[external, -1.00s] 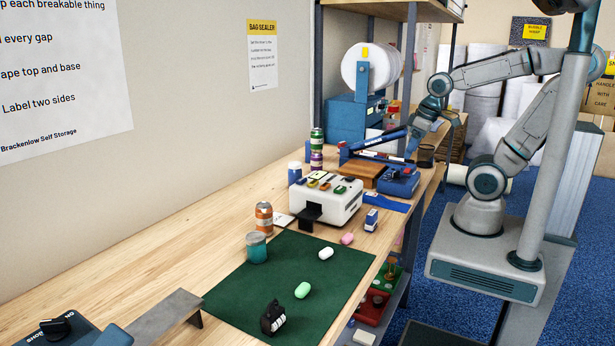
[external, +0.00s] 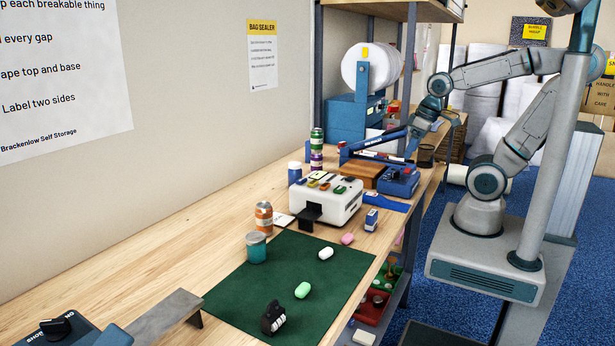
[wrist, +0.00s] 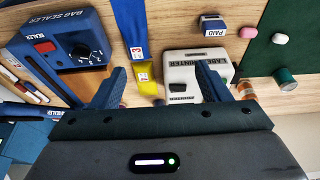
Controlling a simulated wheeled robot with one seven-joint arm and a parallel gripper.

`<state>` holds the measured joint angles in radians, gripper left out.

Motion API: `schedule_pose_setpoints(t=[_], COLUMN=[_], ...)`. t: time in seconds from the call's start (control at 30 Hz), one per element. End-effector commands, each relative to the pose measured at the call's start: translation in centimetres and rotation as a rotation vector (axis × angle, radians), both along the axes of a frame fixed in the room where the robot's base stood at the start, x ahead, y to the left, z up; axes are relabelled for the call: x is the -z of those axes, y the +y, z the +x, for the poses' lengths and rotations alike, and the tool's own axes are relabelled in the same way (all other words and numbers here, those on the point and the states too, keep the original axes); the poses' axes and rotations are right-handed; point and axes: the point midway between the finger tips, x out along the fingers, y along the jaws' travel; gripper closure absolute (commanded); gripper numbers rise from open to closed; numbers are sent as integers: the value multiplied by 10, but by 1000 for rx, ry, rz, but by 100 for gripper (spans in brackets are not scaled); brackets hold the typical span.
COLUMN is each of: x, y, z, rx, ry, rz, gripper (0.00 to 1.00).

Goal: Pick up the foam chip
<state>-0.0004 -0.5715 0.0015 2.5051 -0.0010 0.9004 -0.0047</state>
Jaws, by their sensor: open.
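Three small rounded pieces that look like foam chips show in the external view. A white one (external: 326,253) and a pale green one (external: 302,290) lie on the dark green mat (external: 262,272). A pink one (external: 347,239) lies by the mat's far edge. In the wrist view the pink one (wrist: 249,32) and the white one (wrist: 279,38) are at the upper right; the green one is not seen there. My gripper (wrist: 162,86) is open and empty, its blue fingers apart, above the far part of the bench and well away from the chips.
A white label printer (external: 325,201) stands between my gripper's area and the mat. A blue sealer (wrist: 60,42), an orange can (external: 264,217), a teal jar (external: 256,247) and a black dispenser (external: 273,317) are also on the bench.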

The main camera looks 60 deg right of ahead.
Motion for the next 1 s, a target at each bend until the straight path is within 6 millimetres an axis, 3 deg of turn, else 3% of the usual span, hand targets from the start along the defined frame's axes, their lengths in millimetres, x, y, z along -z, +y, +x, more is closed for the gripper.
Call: schedule_pose_setpoints(t=[0.3,0.47,0.67,0.8,1.0], x=[1,5,19,35,62], y=[2,20,74,122,188], z=[2,22,66,92,111], rx=[-1,0,15,31,59], ry=[4,44,136,202,275], rz=[2,20,44,44,27], gripper=[34,34,34,34,34])
